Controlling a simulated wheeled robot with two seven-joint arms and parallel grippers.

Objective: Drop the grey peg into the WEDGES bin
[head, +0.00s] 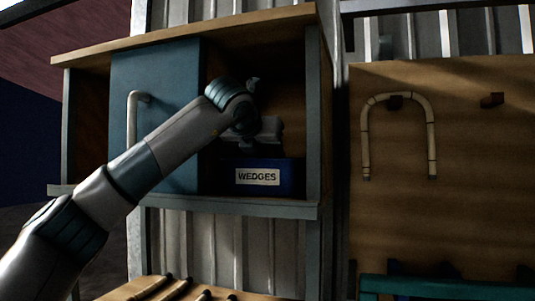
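The WEDGES bin (285,182) is a dark blue box with a white label on its front. It stands on the lower board of the wooden cabinet, right of a teal panel. My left arm reaches in from the left, and my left gripper (267,130) is inside the cabinet, just above the bin. The gripper is dark and partly hidden by my own wrist, so its fingers cannot be made out clearly. I cannot make out the grey peg; the bin's inside is hidden too. My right gripper is not in view.
The teal sliding panel (183,85) with a pale handle (133,122) covers the cabinet's left part. A post (314,120) bounds the opening on the right. A bent rattan hoop (432,135) hangs on the wooden board. Several rods (178,288) lie below at the front.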

